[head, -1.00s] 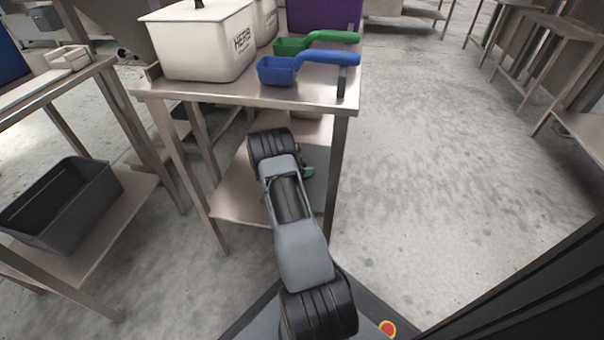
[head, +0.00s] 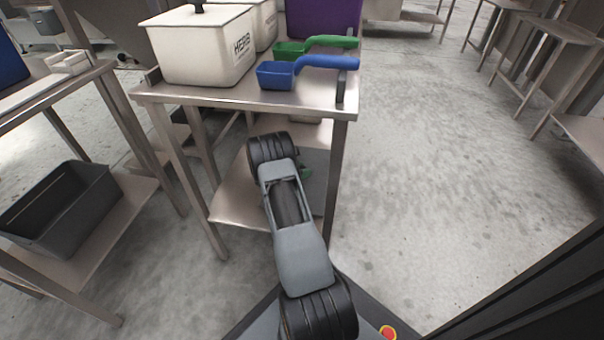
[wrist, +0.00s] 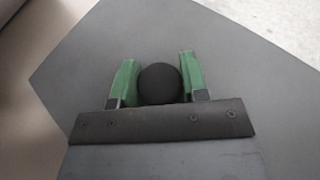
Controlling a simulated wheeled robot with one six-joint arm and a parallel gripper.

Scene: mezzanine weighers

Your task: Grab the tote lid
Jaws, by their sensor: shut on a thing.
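The tote lid (wrist: 235,65) is a flat dark grey panel with a round black knob (wrist: 159,84). It fills most of the wrist view. My gripper (wrist: 158,68) has green fingers, one on each side of the knob, and is shut on it. In the head view my arm reaches to the lower shelf of the steel table.
The steel table's top (head: 220,95) overhangs the lower shelf (head: 238,195). On top stand a cream HERB bin (head: 200,50), a blue scoop (head: 275,75), a green scoop (head: 290,48) and a purple bin (head: 325,15). A dark grey tote (head: 65,215) sits on the left shelf.

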